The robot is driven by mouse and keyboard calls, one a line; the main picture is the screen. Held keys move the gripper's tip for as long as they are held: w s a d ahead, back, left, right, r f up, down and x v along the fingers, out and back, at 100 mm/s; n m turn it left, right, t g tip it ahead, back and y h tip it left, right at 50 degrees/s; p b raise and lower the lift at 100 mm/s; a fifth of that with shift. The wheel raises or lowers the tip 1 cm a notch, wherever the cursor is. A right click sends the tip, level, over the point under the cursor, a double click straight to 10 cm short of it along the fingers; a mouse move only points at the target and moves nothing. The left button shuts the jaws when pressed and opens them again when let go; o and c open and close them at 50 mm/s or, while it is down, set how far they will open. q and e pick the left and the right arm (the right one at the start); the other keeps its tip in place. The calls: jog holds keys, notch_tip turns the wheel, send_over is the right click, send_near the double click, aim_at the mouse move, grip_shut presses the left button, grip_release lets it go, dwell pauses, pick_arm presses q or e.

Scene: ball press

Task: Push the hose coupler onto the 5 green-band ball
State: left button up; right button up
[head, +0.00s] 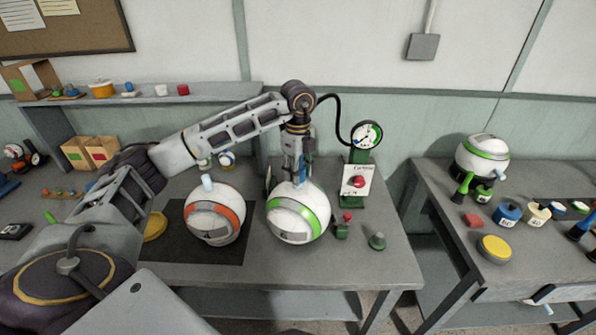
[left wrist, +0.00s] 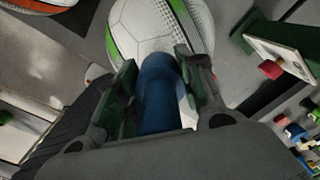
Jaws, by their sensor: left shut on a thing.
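A white ball with a green band (head: 297,213) sits on the table at the edge of the dark mat. It also shows at the top of the left wrist view (left wrist: 150,28). My left gripper (head: 298,176) points down over the ball's top and is shut on the blue hose coupler (left wrist: 158,95). The coupler's lower end is at the ball's top; whether it is seated there I cannot tell. A black hose runs from near the wrist to a round gauge (head: 366,135) on a green stand. My right gripper is not in view.
A white ball with an orange band (head: 214,214) stands close on the left. Green and red small parts (head: 342,227) and a grey-green knob (head: 377,241) lie right of the green-band ball. Another green-band ball (head: 482,156) is on the right table.

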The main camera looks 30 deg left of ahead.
pick_arm(q)
jog(key=shift+f+b, duration=0.4)
jog(key=shift+f, duration=0.3)
jog(key=o, duration=1.1)
jog(key=shift+s+r, duration=0.1)
jog(key=shift+r, duration=5.85)
